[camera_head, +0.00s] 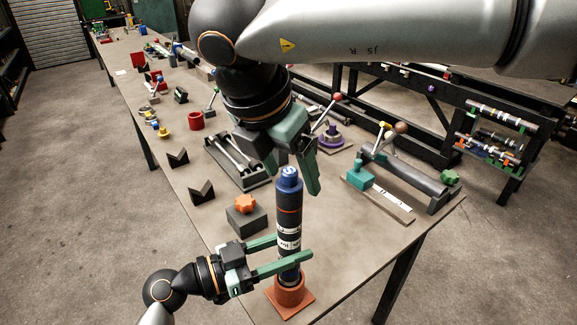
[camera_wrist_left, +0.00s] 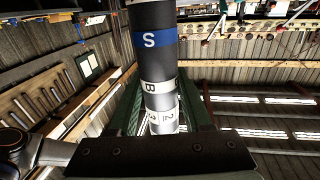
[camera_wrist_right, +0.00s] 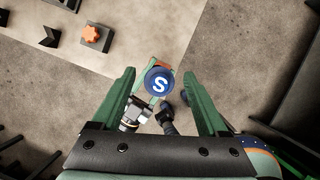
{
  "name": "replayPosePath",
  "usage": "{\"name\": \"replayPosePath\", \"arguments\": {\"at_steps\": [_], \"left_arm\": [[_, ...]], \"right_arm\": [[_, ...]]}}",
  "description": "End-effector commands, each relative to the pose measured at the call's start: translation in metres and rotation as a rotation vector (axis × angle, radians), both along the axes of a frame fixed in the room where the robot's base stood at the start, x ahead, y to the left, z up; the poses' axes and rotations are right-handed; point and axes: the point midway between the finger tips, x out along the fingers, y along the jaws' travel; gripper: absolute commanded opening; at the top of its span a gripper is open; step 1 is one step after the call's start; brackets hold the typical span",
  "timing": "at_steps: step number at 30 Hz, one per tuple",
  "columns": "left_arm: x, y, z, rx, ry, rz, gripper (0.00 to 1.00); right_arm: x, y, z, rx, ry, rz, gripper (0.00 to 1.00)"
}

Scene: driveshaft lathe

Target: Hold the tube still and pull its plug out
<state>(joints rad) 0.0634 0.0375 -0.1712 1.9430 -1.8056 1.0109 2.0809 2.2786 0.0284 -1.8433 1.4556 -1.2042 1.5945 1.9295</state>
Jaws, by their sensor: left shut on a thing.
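The dark tube (camera_head: 288,225) stands upright in an orange-brown square base (camera_head: 290,296) at the table's near end. In the right wrist view the plug shows between the fingertips, without visible contact.
A grey block with an orange star knob (camera_head: 246,204) stands left of the tube. Two black V-blocks (camera_head: 202,192), a tray of tools (camera_head: 237,170) and a teal clamp fixture (camera_head: 362,174) lie farther back. The table's right front corner is clear.

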Motion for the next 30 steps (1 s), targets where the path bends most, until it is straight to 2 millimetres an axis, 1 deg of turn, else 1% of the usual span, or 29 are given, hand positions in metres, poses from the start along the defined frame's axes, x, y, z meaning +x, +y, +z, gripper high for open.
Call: {"name": "replayPosePath", "arguments": {"at_steps": [1, 18, 20, 21, 30], "left_arm": [[-0.0008, 0.0001, -0.0078, 0.013, 0.013, -0.002, 0.0], [-0.0007, 0.0002, -0.0076, 0.012, 0.012, -0.002, 0.0], [-0.0007, 0.0002, -0.0076, 0.012, 0.012, -0.002, 0.0], [-0.0007, 0.0001, -0.0076, 0.012, 0.012, -0.002, 0.0], [-0.0006, 0.0001, -0.0075, 0.012, 0.012, -0.002, 0.0]], "right_arm": [[-0.0001, 0.0, -0.0004, 0.0, 0.0, 0.0, 0.7], [-0.0002, 0.0003, 0.0, -0.001, -0.001, 0.001, 0.06], [-0.0002, 0.0003, 0.0, -0.001, -0.001, 0.001, 0.0], [-0.0002, 0.0003, 0.0, -0.001, -0.001, 0.001, 0.5], [-0.0002, 0.0003, 0.0, -0.001, -0.001, 0.001, 0.83]]}}
